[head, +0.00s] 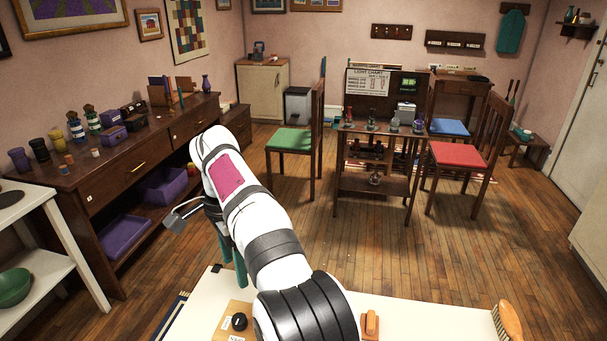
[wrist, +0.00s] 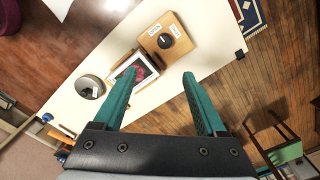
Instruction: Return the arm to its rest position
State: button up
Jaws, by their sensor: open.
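My gripper (wrist: 162,76) shows in the wrist view with its two teal fingers spread apart and nothing between them. It hangs above the white table (wrist: 212,50), pointing down at it. In the head view my white arm reaches up and left from the table's edge, and the teal fingers (head: 240,268) show partly behind it. The arm hides part of the table and the floor beyond.
A wooden block with a black knob (wrist: 168,42), a small framed picture (wrist: 124,72) and a round grey container (wrist: 90,87) are on the table. A dark sideboard (head: 130,170) stands left.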

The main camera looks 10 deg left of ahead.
jog(key=s+d+r+n, duration=0.1)
jog(key=s+d+r, duration=0.15)
jog(key=d, duration=0.45)
jog(key=s+d+r, duration=0.1)
jog(key=s+d, duration=0.2)
jog(key=d, duration=0.3)
jog(key=s+d+r+n, duration=0.1)
jog(key=s+d, duration=0.2)
jog(key=d, duration=0.4)
jog(key=s+d+f+y, duration=0.1)
jog(key=s+d+f, duration=0.3)
jog(key=s, duration=0.5)
jog(key=s+d+f+n, duration=0.1)
jog(key=s+d+f, duration=0.3)
jog(key=s, duration=0.5)
jog(key=shift+d+y, duration=0.4)
jog(key=shift+d, duration=0.1)
jog(key=shift+f, duration=0.1)
